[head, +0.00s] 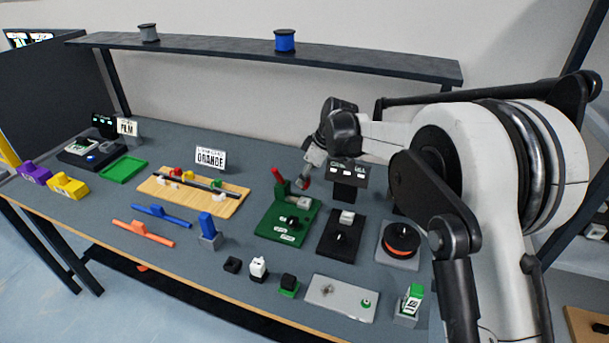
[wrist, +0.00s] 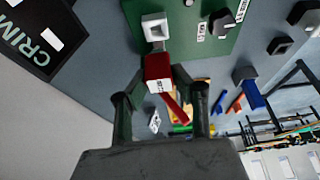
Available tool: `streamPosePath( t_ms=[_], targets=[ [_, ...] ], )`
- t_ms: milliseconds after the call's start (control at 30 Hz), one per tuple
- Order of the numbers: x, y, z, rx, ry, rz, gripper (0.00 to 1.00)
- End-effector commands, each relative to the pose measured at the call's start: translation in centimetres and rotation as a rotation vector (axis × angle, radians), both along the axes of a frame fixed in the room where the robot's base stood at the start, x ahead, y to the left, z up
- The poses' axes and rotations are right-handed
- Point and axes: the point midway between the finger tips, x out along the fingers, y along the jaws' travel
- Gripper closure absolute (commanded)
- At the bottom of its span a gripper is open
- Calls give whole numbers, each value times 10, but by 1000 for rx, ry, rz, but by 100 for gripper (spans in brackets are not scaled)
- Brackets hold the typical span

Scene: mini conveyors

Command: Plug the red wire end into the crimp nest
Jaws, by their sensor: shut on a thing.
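My gripper (head: 309,172) hangs over the back right of the green board (head: 268,232) in the head view. In the wrist view my gripper (wrist: 160,90) is shut on the red wire end (wrist: 157,67), a dark red block with a white printed face. A short grey tip sticks out of it towards the crimp nest (wrist: 154,20), a white square-mouthed block on the green board. The tip is close to the mouth; I cannot tell whether it touches. In the head view the red wire end (head: 304,182) shows just above the nest (head: 304,206).
A red lever (head: 277,176) on a green post stands left of the nest. A black display (head: 349,170) stands behind right. A black plate (head: 334,246) and an orange spool (head: 400,238) lie to the right. Small blocks line the front; the left-front tabletop has some free room.

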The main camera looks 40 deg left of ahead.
Motion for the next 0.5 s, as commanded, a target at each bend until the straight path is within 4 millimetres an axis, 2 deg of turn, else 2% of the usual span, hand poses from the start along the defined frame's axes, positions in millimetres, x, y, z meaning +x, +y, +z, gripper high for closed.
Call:
streamPosePath(
  t_ms=[200, 500],
  targets=[
    [0, 0, -21, 0, 0, 0, 100],
    [0, 0, -34, 0, 0, 0, 100]
  ],
)
